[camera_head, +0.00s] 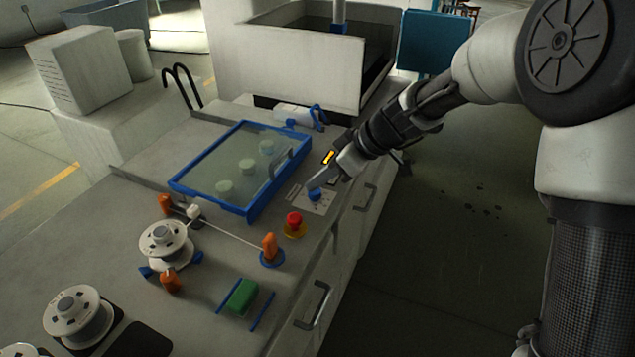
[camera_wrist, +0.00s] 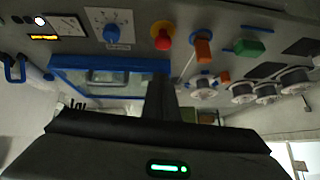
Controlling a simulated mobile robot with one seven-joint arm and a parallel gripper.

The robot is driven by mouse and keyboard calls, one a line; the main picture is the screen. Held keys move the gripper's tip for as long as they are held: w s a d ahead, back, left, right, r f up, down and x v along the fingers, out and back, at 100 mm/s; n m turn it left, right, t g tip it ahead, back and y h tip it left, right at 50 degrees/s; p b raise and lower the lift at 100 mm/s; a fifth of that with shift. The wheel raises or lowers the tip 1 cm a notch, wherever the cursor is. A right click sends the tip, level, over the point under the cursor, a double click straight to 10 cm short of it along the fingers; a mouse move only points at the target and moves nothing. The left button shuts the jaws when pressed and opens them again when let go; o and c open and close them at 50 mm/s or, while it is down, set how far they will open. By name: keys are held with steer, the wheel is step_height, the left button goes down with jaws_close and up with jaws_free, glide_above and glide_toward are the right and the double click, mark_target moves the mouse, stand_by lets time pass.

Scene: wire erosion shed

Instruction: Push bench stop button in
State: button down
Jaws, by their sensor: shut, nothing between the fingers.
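The stop button is a red mushroom button (camera_head: 294,217) on a yellow base (camera_head: 293,231), on the bench near its right front edge. In the wrist view, the red button (camera_wrist: 162,41) is at the top, just above the finger tips. My gripper (camera_head: 316,187) is shut and empty. In the head view it slopes down from the upper right, its tips beside the blue knob and up-right of the red button. In the wrist view my shut gripper (camera_wrist: 160,80) points towards the button. I see no contact, and the exact gap is hard to tell.
A blue knob (camera_head: 315,195) on a pale plate lies close to my gripper. A blue-framed clear lid (camera_head: 213,166) is left of it. Orange posts (camera_head: 269,246) with a wire, white spools (camera_head: 165,243) and a green block (camera_head: 241,296) stand nearer. Drawer handles (camera_head: 313,305) project at the bench front.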

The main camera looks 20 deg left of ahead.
steer(key=p, duration=0.1)
glide_above(290, 215)
steer(key=d, duration=0.2)
steer(key=f, duration=0.5)
steer(key=shift+w+d+f, duration=0.15)
steer(key=shift+d+f, duration=0.05)
steer(key=shift+f, duration=0.15)
steer(key=f, duration=0.2)
steer(key=shift+d+f, duration=0.2)
steer(key=shift+f, duration=0.75)
